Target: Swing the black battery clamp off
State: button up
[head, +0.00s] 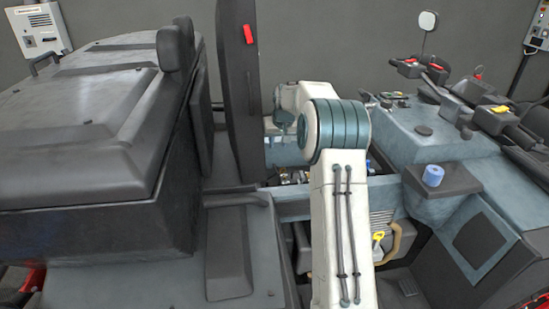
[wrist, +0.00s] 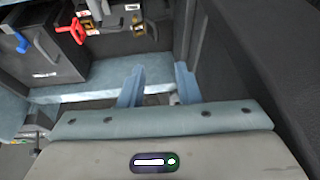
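My gripper (wrist: 158,88) is in the lower middle of the wrist view, with its two blue-grey fingers apart and nothing clearly held. A small brownish part shows in the gap between the fingers, too small to identify. The black battery clamp cannot be told apart from the other dark parts. In the wrist view, a dark box (wrist: 45,52) at upper left has a red handle (wrist: 75,30) on its right side. In the head view, my arm reaches into a bay between the seat and console; it hides my gripper and most of the bay.
A grey-blue ledge (wrist: 90,80) lies beyond the fingers, and a dark wall rises on the right of the wrist view. In the head view, an upright dark panel (head: 238,90) stands close left of my arm. A blue knob (head: 433,175) and a yellow key-like part (head: 378,238) are to the right.

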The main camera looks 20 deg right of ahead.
aim_at(274, 166)
jog(key=p+x, duration=0.1)
jog(key=x, duration=0.8)
jog(key=p+x, duration=0.1)
jog(key=x, duration=0.3)
jog(key=shift+d+f+p, duration=0.3)
jog(key=shift+d+f, duration=0.05)
grip_shut()
